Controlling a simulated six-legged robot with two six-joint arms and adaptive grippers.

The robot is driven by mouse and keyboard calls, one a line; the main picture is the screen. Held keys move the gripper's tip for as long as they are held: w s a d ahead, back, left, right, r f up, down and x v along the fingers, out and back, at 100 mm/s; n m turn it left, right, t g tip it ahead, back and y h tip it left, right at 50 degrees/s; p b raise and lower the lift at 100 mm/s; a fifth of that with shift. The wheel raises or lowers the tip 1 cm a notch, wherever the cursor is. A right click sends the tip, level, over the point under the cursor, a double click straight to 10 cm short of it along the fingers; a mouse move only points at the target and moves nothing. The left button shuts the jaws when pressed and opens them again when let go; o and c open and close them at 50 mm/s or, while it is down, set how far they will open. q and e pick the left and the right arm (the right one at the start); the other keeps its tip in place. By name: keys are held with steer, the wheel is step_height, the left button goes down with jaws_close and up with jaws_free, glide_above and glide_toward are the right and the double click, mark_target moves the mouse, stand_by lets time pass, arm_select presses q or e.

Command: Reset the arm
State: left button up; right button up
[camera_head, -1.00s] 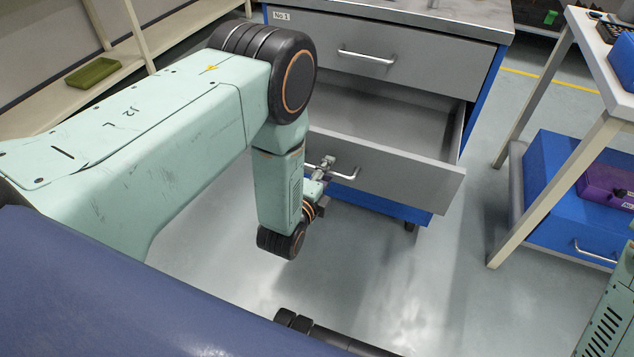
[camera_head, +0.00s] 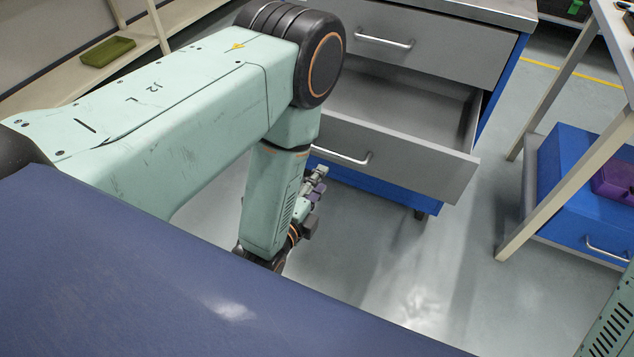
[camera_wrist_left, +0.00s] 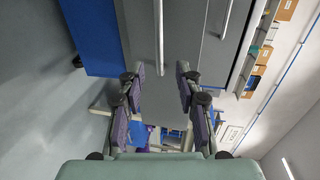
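My left arm (camera_head: 190,105) reaches in from the left in the head view. Its gripper (camera_head: 317,178) hangs low in front of the pulled-out drawer (camera_head: 405,160), just below the drawer's handle (camera_head: 342,156), and looks apart from it. In the left wrist view the gripper (camera_wrist_left: 160,76) has its two purple-padded fingers spread, with nothing between them. The drawer handle (camera_wrist_left: 158,38) shows as a vertical bar beyond the fingertips. The drawer is open, and the part of its inside that shows looks empty. My right gripper is not in view.
The cabinet's upper drawer (camera_head: 440,45) is shut. A table leg (camera_head: 565,185) and a blue case (camera_head: 575,185) with a purple box (camera_head: 615,180) stand at the right. A green tray (camera_head: 108,51) lies on the left shelf. Floor (camera_head: 400,265) is clear before the cabinet.

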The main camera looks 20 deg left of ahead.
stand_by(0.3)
arm_select(q)
steer(key=s+a+f+n+g, duration=0.2)
steer(key=s+f+n+g, duration=0.6)
steer(key=s+f+n, duration=0.25)
steer(key=s+r+n+g+p, duration=0.1)
steer(key=s+r+n+g, duration=0.1)
steer(key=s, duration=0.6)
steer(key=s+a+r+n+g+p, duration=0.1)
steer(key=s+r+n+g+p, duration=0.1)
steer(key=s+n+g, duration=0.3)
steer(key=shift+s+a+r+n+g+y+p, duration=0.35)
steer(key=shift+s+n, duration=0.3)
steer(key=shift+s, duration=1.35)
